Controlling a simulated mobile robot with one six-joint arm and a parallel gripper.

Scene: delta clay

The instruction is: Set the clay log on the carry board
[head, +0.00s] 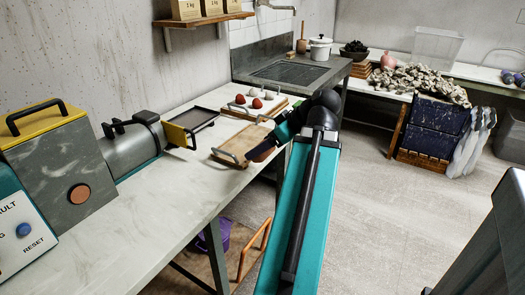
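A pale wooden board with a metal handle, apparently the carry board (236,142), lies flat on the long worktop near its right edge. My gripper (256,154) is over the right part of this board, pointing down and left. A small reddish-brown patch shows at the gripper's end. I cannot tell whether it is the clay log or part of the gripper. No clay log shows clearly elsewhere. The fingers are too small and dark to tell open from shut.
A grey machine (131,153) with a yellow plate (178,134) and a black tray (193,118) stand left of the board. Behind it, white and red balls (257,103) sit on another board. A yellow-topped grey box (55,165) stands at left. The front worktop (120,245) is clear.

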